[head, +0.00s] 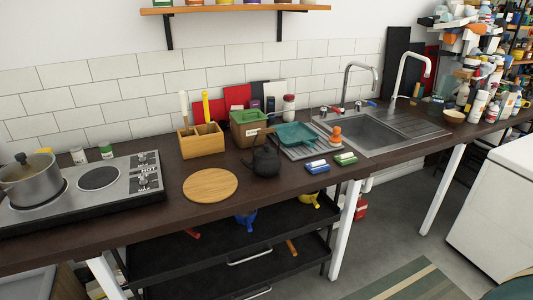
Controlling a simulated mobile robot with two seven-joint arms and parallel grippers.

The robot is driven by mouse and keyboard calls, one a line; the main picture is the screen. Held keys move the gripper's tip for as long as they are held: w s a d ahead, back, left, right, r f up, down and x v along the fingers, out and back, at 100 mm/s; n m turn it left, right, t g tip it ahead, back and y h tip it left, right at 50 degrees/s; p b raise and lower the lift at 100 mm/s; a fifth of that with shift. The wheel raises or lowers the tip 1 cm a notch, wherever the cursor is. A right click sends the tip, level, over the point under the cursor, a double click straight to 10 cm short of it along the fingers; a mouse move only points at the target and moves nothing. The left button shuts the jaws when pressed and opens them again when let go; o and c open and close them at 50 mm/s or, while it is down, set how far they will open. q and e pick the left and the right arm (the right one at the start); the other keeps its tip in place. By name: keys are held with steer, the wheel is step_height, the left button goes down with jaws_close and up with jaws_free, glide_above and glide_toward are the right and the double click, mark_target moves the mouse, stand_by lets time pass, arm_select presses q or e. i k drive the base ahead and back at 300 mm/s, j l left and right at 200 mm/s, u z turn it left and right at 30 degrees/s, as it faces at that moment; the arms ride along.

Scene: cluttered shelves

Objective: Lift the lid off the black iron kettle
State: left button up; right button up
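The black iron kettle (266,162) stands upright on the dark countertop, near the middle of the head view. Its handle arches above its top. The lid is too small and dark to tell apart from the body. Neither of my grippers shows in the head view, and nothing is touching the kettle from my side.
A round wooden board (210,185) lies left of the kettle. A stove (82,190) with a pot (31,180) is at left, a sink (368,132) at right.

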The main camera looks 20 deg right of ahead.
mark_target(265, 152)
steer(key=i+l+u, duration=0.1)
steer(key=l, duration=0.55)
steer(key=i+l+u, duration=0.15)
steer(key=l, duration=0.55)
steer(key=i+l+u, duration=0.1)
steer(key=l, duration=0.6)
steer(key=i+l+u, duration=0.15)
steer(key=l, duration=0.55)
